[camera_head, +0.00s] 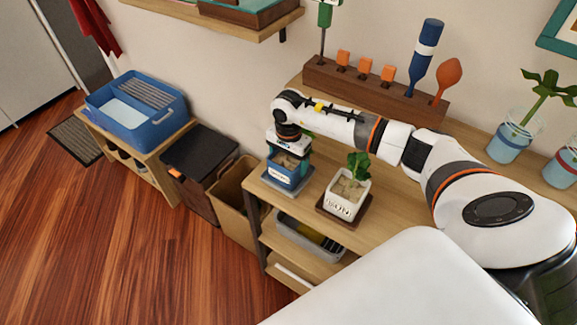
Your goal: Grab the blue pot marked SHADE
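A blue pot (283,179) with a small pale label and light soil stands on the wooden shelf top, near its left end. The label is too small to read. My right gripper (289,158) points down over this pot, with its fingers at the rim. Whether the fingers press on the pot or only stand around it cannot be told, and the gripper hides part of the pot's top and plant. My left gripper is not in view.
A white pot (344,198) with a green plant stands close by on a dark mat. Behind are a tool rack (330,76) and glass jars (508,142). A blue crate (135,110) and a cardboard box (233,190) are left. The floor (110,240) is clear.

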